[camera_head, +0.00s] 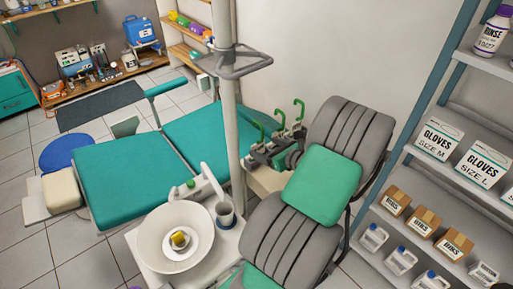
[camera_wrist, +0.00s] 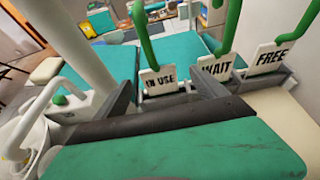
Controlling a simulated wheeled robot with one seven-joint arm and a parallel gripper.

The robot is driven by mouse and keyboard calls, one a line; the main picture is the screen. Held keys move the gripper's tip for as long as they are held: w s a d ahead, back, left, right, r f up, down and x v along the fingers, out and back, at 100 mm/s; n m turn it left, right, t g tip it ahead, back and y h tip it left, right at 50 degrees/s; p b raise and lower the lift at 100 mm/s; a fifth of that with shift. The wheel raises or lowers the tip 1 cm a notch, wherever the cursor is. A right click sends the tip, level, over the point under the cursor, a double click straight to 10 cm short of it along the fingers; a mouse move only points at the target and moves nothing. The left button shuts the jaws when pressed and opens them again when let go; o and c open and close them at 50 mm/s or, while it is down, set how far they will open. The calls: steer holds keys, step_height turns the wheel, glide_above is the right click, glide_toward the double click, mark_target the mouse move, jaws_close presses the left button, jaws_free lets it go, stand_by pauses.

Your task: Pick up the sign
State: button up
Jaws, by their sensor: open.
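Three white signs with green hooked handles stand in a row: IN USE (camera_wrist: 160,80), WAIT (camera_wrist: 217,67) and FREE (camera_wrist: 271,57). The task does not say which sign is meant. Their green hooks (camera_head: 279,118) also show in the head view, beside the ribbed chair. In the wrist view my gripper (camera_wrist: 165,88) is open, with one grey finger on each side of the IN USE sign. It seems empty; whether a finger touches the sign I cannot tell. The lower edge of the sign is close to the dark bar between the fingers.
A white pole (camera_head: 228,100), a white basin (camera_head: 160,255) and a teal dental couch (camera_head: 120,180) are to the left. Shelves with glove boxes (camera_head: 440,142) stand at right.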

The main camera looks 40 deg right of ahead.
mark_target(259, 145)
steer(key=x, duration=0.5)
steer(key=shift+a+f, duration=0.2)
steer(key=shift+f, duration=0.1)
steer(key=shift+s, duration=0.15)
steer(key=c, duration=1.4)
steer(key=shift+r, duration=0.15)
steer(key=shift+c, duration=0.2)
steer(key=shift+r, duration=0.25)
step_height(259, 145, up, 3)
steer(key=shift+d+f, duration=0.1)
steer(key=shift+f, duration=0.1)
steer(key=s+a+r+p, duration=0.2)
steer(key=s+a+r, duration=0.6)
steer(key=s, duration=0.3)
steer(key=shift+s+r, duration=0.3)
steer(key=shift+r, duration=0.55)
